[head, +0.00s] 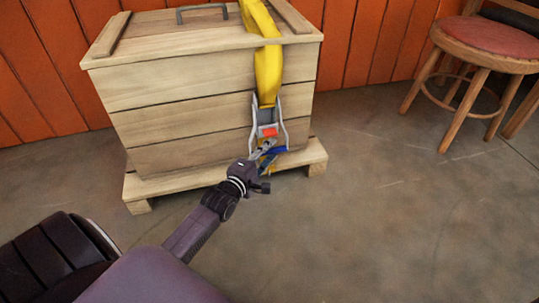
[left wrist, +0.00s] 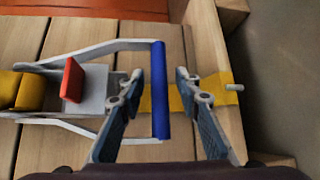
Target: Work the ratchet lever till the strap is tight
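A wide yellow strap (head: 268,72) runs over the lid and down the front of a wooden crate (head: 185,88); it bulges away from the lid edge. The grey metal ratchet (head: 267,116) hangs on the crate's front, with a red tab (left wrist: 72,80). Its lever frame ends in a blue crossbar (left wrist: 159,62), which points down in the head view. My left gripper (head: 264,158) is at the lever's lower end. In the left wrist view its fingers (left wrist: 157,88) are apart, one on each side of the blue bar, with gaps visible. My right gripper is not in view.
The crate stands on a wooden pallet (head: 160,186) that juts out below the ratchet. A stool with a red seat (head: 488,38) stands at the right, before an orange plank wall (head: 372,40). The concrete floor (head: 400,220) at the front and right is clear.

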